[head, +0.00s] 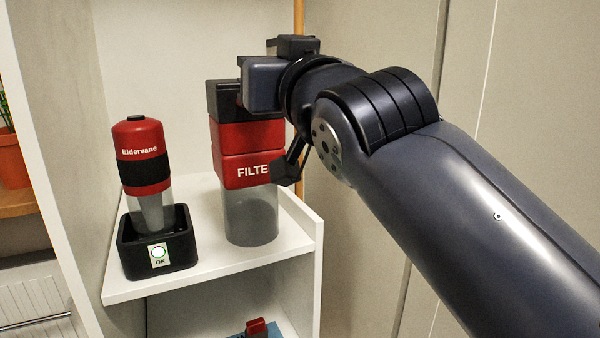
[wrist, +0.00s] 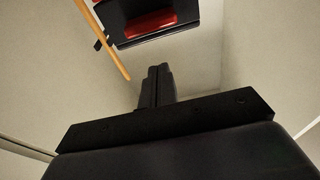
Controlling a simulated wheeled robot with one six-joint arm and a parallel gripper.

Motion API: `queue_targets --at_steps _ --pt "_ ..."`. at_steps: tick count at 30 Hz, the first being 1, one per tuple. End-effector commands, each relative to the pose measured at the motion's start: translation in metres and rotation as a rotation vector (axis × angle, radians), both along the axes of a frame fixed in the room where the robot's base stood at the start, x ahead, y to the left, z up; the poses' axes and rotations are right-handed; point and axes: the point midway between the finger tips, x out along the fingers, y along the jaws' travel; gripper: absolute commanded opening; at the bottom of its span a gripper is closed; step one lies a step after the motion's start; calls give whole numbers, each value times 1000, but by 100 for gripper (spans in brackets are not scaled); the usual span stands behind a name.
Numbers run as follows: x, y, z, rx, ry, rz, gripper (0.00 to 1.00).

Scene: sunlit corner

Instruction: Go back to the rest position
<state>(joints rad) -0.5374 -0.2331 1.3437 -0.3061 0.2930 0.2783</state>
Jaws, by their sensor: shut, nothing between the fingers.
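My gripper (wrist: 158,72) is shut and empty; its two dark fingers lie together in the wrist view. In the head view my arm reaches in from the right, and my gripper is up by the top of a red container marked "FILTE" (head: 240,137). That container has a clear grey lower part and stands upright on a white shelf (head: 222,262). My wrist hides part of its top and right side, so I cannot tell whether anything touches it.
A red and black "Eldervane" vacuum (head: 137,147) stands in a black dock (head: 134,262) with a green-ringed OK label. A small red object (head: 256,327) shows on the level below. A plant pot (head: 13,160) is at far left. A wooden pole (wrist: 105,42) stands behind.

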Motion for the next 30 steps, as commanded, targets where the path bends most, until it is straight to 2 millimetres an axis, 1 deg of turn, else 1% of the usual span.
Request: queue_targets --at_steps 1,3,9,23,26,30 --pt "-1 0 -8 -1 3 1 0" --pt "-1 1 -18 -3 6 1 0" --pt "-1 1 -33 -6 13 1 0" --pt "-1 1 -35 -8 17 0 0" --pt "2 0 -39 -10 22 -6 0" --pt "8 -4 -51 -18 38 -22 0"
